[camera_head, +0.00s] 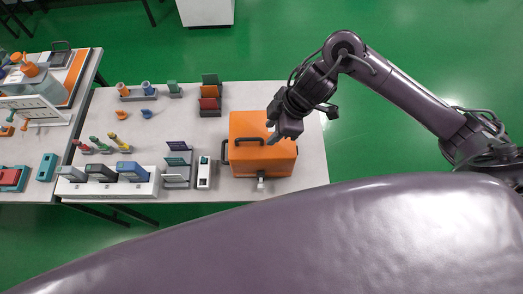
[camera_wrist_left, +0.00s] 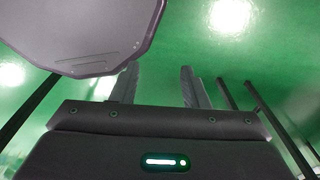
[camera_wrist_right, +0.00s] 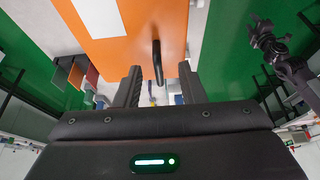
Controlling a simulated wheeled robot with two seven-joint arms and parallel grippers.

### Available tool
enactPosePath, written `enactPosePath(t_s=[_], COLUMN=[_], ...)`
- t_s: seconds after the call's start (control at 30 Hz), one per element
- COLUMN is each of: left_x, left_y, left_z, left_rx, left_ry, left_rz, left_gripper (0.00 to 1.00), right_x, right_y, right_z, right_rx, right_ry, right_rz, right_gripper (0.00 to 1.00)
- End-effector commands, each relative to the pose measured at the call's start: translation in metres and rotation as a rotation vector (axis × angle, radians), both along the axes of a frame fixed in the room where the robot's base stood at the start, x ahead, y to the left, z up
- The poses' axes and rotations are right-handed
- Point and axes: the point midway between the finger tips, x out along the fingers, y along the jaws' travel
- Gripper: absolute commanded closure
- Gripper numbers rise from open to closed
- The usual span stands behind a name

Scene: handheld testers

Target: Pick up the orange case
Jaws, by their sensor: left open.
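The orange case (camera_head: 265,162) stands near the right end of the grey table, with a dark handle on its top. My right gripper (camera_head: 274,133) is above the case, its arm coming in from the right. In the right wrist view the case (camera_wrist_right: 125,45) fills the upper middle, and its black handle (camera_wrist_right: 157,62) shows between the two parted, empty fingers (camera_wrist_right: 157,84). I cannot tell whether they touch it. My left gripper (camera_wrist_left: 158,84) shows only in the left wrist view, open and empty over green floor.
On the table (camera_head: 210,133), a white and green handheld device (camera_head: 204,173) and a dark rack (camera_head: 178,165) stand left of the case. Coloured boxes (camera_head: 209,97) stand behind. A white stand (camera_head: 108,185) holds several testers. The table's right strip is bare.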

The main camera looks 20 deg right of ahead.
Motion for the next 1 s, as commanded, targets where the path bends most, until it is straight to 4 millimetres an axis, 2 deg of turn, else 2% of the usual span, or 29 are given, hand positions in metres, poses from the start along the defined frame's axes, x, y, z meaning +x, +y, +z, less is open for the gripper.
enactPosePath(t_s=[0.1,0.23,0.4,0.5,0.57,0.8,1.0], left_x=[-0.006,0.000,0.023,0.028,0.027,0.015,0.012], left_y=[0.001,0.001,0.000,-0.001,-0.001,0.000,0.000], left_z=[0.008,0.007,0.010,0.010,0.010,0.008,0.008], left_rx=[0.002,0.001,-0.002,-0.003,-0.003,-0.001,-0.001], left_ry=[0.008,-0.001,-0.034,-0.042,-0.040,-0.022,-0.017], left_rz=[0.000,0.000,0.000,0.000,0.000,0.000,-0.001], left_gripper=[0.59,0.59,0.59,0.59,0.59,0.59,0.59], right_x=[0.004,0.006,0.007,0.007,0.007,0.007,0.007], right_y=[0.010,0.015,0.016,0.016,0.016,0.016,0.016], right_z=[-0.015,-0.031,-0.035,-0.035,-0.035,-0.035,-0.035], right_rx=[0.002,0.000,-0.001,-0.001,-0.001,-0.001,-0.001], right_ry=[0.006,0.003,0.000,0.000,0.000,-0.001,-0.001], right_rz=[-0.001,-0.001,0.000,0.000,0.000,0.000,0.000], right_gripper=[0.64,0.64,0.64,0.64,0.69,1.00,1.00])
